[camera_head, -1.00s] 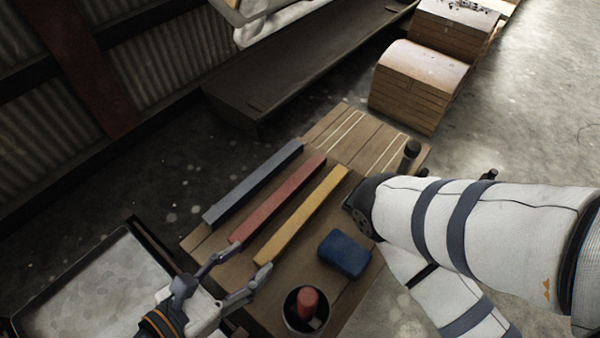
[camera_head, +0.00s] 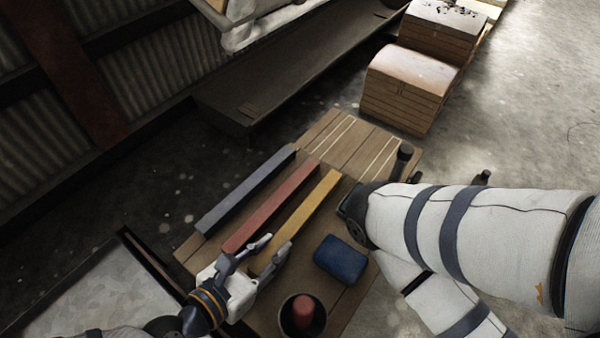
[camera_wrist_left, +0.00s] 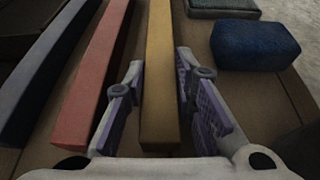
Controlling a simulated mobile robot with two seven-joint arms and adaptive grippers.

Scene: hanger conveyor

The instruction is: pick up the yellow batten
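The yellow batten (camera_head: 302,219) lies flat on the wooden table, the rightmost of three parallel battens. In the left wrist view the yellow batten (camera_wrist_left: 160,75) runs away from me between the fingers. My left gripper (camera_head: 268,249) is at the batten's near end. In the left wrist view the gripper (camera_wrist_left: 159,90) is open, one finger on each side of the batten, with visible gaps. The red batten (camera_head: 270,206) lies to the left, close by the left finger. My right arm comes in from the right; its gripper is not visible.
A blue-grey batten (camera_head: 247,190) lies left of the red one. A blue block (camera_head: 341,258) sits right of the yellow batten. A dark cup (camera_head: 290,328) with a red item (camera_head: 303,312) stands near the front.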

